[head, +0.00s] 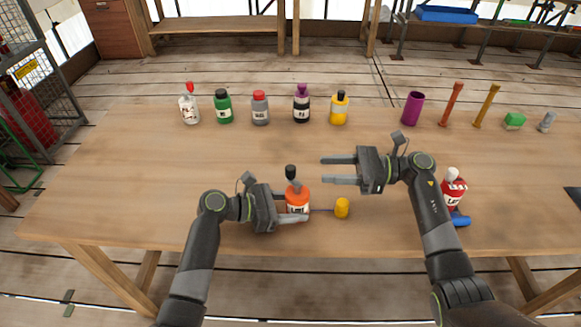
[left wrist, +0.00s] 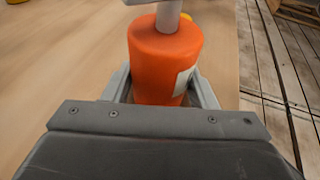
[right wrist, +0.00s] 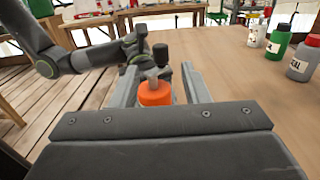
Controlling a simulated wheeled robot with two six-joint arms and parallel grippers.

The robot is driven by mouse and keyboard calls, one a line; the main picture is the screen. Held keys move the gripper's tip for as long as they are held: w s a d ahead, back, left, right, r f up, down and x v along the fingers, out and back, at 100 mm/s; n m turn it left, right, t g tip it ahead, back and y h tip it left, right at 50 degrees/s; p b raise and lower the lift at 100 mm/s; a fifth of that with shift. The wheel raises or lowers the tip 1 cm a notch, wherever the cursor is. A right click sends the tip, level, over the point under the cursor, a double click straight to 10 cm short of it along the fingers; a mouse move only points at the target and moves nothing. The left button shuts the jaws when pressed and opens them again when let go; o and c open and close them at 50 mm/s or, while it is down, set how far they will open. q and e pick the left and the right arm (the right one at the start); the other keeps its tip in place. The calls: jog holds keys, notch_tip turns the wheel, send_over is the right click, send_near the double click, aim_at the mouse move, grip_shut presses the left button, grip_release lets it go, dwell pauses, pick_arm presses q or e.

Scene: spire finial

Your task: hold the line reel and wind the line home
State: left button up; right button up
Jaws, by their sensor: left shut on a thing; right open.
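The orange line reel (head: 298,197) stands upright near the table's front edge, with a pale label and a black crank knob (head: 291,172) on top. A thin purple line runs from it to a small yellow piece (head: 341,208) on its right. My left gripper (head: 297,210) is shut around the reel's body; the left wrist view shows the orange body (left wrist: 163,60) between the fingers. My right gripper (head: 325,170) is open and empty, above and right of the reel. In the right wrist view the reel (right wrist: 155,93) and knob (right wrist: 160,52) show beyond the fingers.
Several bottles, among them a green one (head: 223,107), line the back left of the table (head: 200,165). A purple cup (head: 412,107) and upright sticks stand at the back right. A red bottle (head: 453,190) and a blue item (head: 460,220) lie close to my right arm.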

aim_at(292, 166)
jog(key=a, duration=0.9)
jog(key=shift+s+a, duration=0.1)
jog(key=shift+a, duration=0.25)
jog(key=shift+c, duration=0.2)
grip_shut()
jog(key=shift+t, duration=0.4)
jog(key=m+t, duration=0.2)
jog(key=t, duration=0.1)
jog(key=m+t, duration=0.1)
jog(key=shift+d+t+h, duration=0.25)
jog(key=shift+t+h, duration=0.05)
jog(key=shift+w+d+m+t+h, duration=0.15)
jog(key=shift+m+t+h, duration=0.3)
jog(key=shift+m+t, duration=0.45)
jog(key=shift+w+d+m+t+h, duration=0.15)
jog(key=shift+m+t+h, duration=0.45)
jog(key=shift+t, duration=0.5)
